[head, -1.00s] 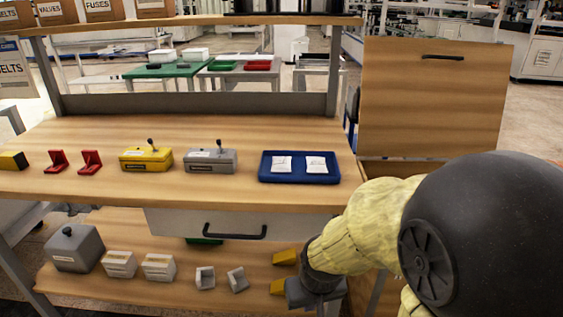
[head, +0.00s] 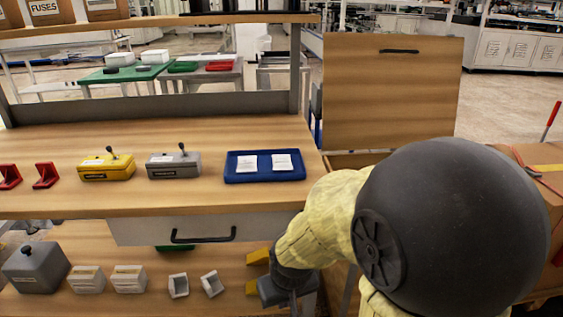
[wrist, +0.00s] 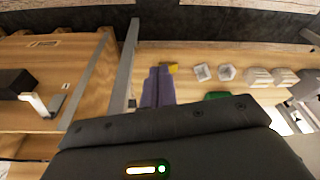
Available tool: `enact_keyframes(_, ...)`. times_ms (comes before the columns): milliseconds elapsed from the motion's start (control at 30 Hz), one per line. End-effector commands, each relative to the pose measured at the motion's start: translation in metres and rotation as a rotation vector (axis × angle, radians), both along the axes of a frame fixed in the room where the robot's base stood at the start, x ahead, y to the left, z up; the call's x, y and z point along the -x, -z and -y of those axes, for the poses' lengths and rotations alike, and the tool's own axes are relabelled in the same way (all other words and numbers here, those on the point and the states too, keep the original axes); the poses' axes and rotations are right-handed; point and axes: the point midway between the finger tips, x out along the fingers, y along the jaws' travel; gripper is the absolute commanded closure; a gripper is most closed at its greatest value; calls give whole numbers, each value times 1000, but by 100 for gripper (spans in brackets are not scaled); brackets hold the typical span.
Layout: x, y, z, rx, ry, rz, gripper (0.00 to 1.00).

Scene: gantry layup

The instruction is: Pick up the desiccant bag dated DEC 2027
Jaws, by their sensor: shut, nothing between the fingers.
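Two white bags with print, the left one (head: 247,164) and the right one (head: 282,162), lie side by side in a blue tray (head: 265,179) on the workbench. Their print is too small to read, so I cannot tell which is dated DEC 2027. My gripper is low, below the bench top and in front of the lower shelf in the head view, its fingertips not clear there. In the wrist view my gripper (wrist: 158,72) is shut and empty, pointing over the lower shelf. Neither bag is recognisable in the wrist view.
A yellow box (head: 106,168), a grey box (head: 174,165) and red brackets (head: 45,175) stand left of the tray. Below are a drawer (head: 205,231) and a lower shelf (head: 145,299) holding white bins and yellow pieces. An upright wooden panel (head: 392,95) stands at the right.

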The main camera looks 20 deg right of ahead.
Motion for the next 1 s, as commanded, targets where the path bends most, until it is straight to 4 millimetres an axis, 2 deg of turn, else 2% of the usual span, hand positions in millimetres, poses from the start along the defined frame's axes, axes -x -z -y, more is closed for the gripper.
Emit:
enact_keyframes(167, 0, -2, 0, 0, 0, 0, 100)
enact_keyframes(467, 0, -41, 0, 0, 0, 0, 100)
enact_keyframes(733, 0, -39, 0, 0, 0, 0, 100)
enact_keyframes(767, 0, -39, 0, 0, 0, 0, 98)
enact_keyframes(933, 0, -39, 0, 0, 0, 0, 65)
enact_keyframes(1000, 0, -39, 0, 0, 0, 0, 64)
